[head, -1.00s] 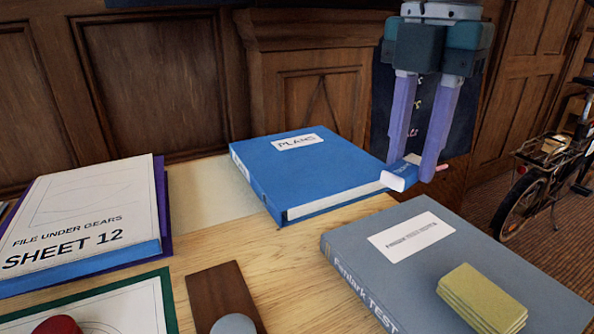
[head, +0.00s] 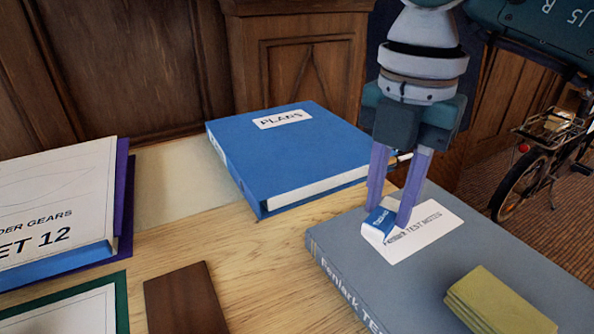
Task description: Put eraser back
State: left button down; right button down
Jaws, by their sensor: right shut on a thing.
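My right gripper (head: 391,212) is shut on a small blue and white eraser (head: 377,222). The eraser is over the white label of the grey binder (head: 345,240); I cannot tell whether it touches the binder. Part of the eraser is hidden between the fingers. My left gripper is not in view.
A yellow-green block (head: 500,302) lies on the grey binder at the right. A blue PLANS binder (head: 280,155) lies behind. A stack with a SHEET 12 cover (head: 60,205) is at left. A dark brown slab (head: 185,302) lies in front. Bare wood (head: 225,240) shows between them.

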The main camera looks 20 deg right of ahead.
aim_at(387, 209)
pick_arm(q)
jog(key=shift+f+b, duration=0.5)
pick_arm(e)
notch_tip(387, 209, down, 5)
jog(key=shift+r, duration=0.15)
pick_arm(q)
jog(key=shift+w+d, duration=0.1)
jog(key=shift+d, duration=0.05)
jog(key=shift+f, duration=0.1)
pick_arm(e)
jog(key=c, duration=0.6)
grip_release()
